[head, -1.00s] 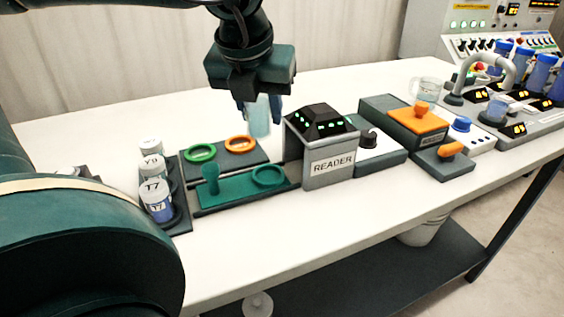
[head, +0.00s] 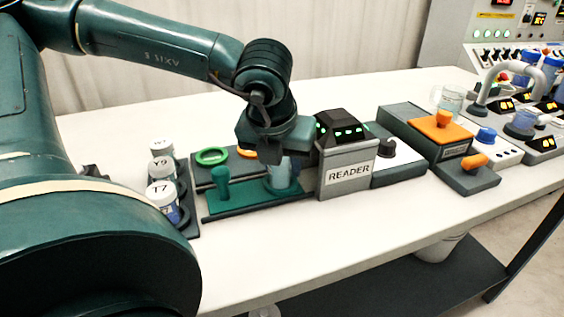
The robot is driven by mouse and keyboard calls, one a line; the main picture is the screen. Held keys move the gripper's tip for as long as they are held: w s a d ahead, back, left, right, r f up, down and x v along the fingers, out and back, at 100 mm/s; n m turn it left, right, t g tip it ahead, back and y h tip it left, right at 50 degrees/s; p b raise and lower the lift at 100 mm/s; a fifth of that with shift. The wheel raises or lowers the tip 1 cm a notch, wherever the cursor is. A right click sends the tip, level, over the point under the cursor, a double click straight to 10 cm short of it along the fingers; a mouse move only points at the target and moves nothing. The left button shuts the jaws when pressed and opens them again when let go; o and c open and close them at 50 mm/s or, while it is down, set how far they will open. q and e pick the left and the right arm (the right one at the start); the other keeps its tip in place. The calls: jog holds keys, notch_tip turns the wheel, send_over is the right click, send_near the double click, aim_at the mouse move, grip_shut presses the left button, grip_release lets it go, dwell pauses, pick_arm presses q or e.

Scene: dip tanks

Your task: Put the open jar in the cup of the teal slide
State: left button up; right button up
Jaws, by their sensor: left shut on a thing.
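The open jar (head: 281,174) is a translucent pale blue vessel. My left gripper (head: 276,161) is shut on it from above and hides its upper part. The teal slide (head: 244,195) lies on a dark track to the left of the reader, with an upright knob (head: 222,186) at its left end. The jar's lower end is at the round cup (head: 267,187) at the slide's right end. I cannot tell whether its base rests on the cup's floor. My right gripper is not in view.
The grey reader (head: 347,177) stands close to the right of the jar. Behind the slide is a dark block with a green ring (head: 211,157) and a partly hidden orange ring (head: 246,152). Several labelled jars (head: 163,196) stand at the left. The table front (head: 330,232) is clear.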

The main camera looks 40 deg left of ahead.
pick_arm(q)
jog(key=o, duration=1.1)
jog(key=p+v, duration=0.1)
jog(key=v, duration=1.1)
jog(key=shift+p, duration=0.4)
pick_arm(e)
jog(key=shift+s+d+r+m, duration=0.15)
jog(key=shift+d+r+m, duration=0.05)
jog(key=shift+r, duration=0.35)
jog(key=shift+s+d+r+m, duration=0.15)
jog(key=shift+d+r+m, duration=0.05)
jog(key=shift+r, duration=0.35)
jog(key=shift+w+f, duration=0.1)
